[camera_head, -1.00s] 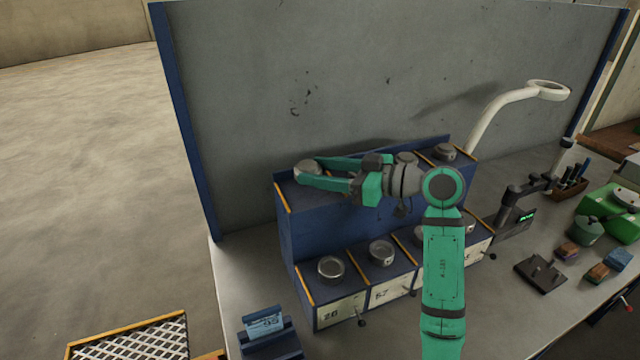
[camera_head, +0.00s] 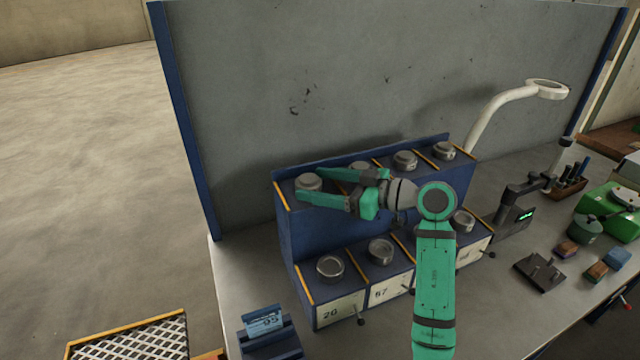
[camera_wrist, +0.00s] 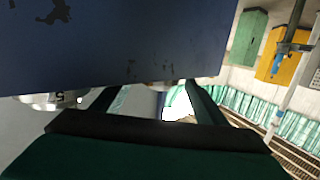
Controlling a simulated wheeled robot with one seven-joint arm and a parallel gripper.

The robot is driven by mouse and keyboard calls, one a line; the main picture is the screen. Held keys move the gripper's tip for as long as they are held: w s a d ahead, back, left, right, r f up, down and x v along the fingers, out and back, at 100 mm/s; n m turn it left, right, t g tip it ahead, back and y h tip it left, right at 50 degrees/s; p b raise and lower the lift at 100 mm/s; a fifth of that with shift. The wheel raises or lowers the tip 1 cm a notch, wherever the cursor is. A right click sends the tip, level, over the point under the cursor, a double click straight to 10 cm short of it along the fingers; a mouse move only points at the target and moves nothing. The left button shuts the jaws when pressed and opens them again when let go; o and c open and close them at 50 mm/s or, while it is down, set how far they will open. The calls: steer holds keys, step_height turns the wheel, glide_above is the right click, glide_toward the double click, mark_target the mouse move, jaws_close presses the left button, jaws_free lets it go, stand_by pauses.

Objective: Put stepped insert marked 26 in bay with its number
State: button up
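My gripper (camera_head: 309,184) is at the left end of the rack's upper level. Its two green fingers lie on either side of a round grey metal insert (camera_head: 309,181), which appears to rest on that level. The fingers look spread; contact is hard to judge. I cannot read this insert's number. The lower-left bay (camera_head: 337,312) has a front label that looks like 26, and a round insert (camera_head: 331,267) sits on it. In the wrist view, the fingers reach under a dark blue surface, and what lies between their tips is mostly hidden.
The blue rack (camera_head: 300,237) holds several more inserts, with a bay labelled 67 (camera_head: 384,293) beside 26. Small handles stick out in front. A blue holder with a card (camera_head: 265,323) stands front left. A white lamp arm (camera_head: 492,115) and tools stand right.

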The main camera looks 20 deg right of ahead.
steer(key=shift+r, duration=0.2)
steer(key=v, duration=1.2)
steer(key=shift+f, duration=0.1)
